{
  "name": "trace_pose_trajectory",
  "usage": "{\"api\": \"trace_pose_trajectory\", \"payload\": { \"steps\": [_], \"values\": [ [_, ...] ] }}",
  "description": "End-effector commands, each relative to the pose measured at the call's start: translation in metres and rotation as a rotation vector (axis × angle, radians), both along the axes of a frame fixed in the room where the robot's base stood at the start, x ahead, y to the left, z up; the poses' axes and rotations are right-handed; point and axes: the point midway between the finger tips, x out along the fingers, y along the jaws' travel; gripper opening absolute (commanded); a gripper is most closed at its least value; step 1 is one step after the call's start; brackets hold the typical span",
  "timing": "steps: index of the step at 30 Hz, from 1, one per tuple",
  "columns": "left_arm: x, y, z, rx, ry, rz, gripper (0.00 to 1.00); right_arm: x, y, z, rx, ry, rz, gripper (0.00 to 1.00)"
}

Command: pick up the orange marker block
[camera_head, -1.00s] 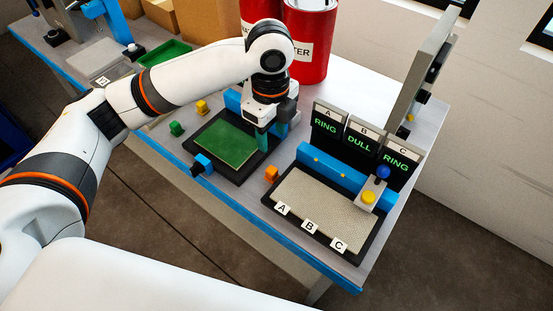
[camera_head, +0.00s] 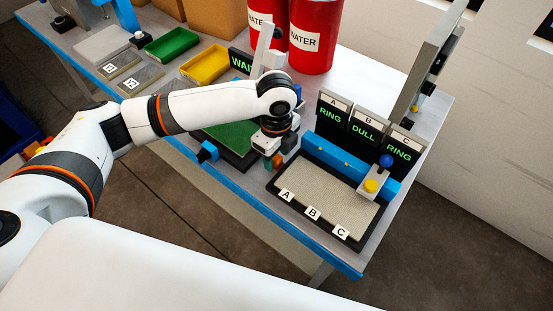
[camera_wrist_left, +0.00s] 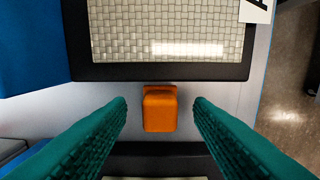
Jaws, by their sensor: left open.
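The orange marker block (camera_wrist_left: 160,108) stands on the table in the gap beside the woven grey panel (camera_wrist_left: 165,35). In the head view the block (camera_head: 277,161) is mostly hidden by my left gripper (camera_head: 272,162), which is right above or around it. In the left wrist view my left gripper (camera_wrist_left: 160,112) is open, with its teal ridged fingers on both sides of the block. Clear gaps show between the block and each finger. My right gripper is in neither view.
The panel marked A, B, C (camera_head: 325,200) lies to the right, with a blue bar (camera_head: 335,158) and RING/DULL displays (camera_head: 362,137) behind it. A green board in a dark frame (camera_head: 232,133) lies left, partly under my arm. Red water cans (camera_head: 314,35) stand at the back.

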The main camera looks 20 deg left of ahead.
Motion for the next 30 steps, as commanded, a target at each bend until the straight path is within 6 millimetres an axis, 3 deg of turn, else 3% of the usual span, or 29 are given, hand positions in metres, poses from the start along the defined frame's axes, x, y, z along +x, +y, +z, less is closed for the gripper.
{"api": "trace_pose_trajectory", "payload": {
  "steps": [2, 11, 20, 30],
  "values": [
    [0.000, 0.000, 0.000, 0.000, 0.000, 0.000, 0.47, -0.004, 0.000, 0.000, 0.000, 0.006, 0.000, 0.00],
    [0.000, 0.000, 0.000, 0.000, 0.000, 0.000, 0.00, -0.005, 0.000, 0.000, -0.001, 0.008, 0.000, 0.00],
    [0.001, 0.000, 0.005, -0.001, -0.002, 0.000, 0.00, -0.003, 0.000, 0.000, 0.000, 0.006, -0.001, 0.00],
    [0.001, -0.001, 0.067, -0.002, -0.005, 0.000, 0.00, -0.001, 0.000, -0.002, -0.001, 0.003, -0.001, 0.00]
  ]
}}
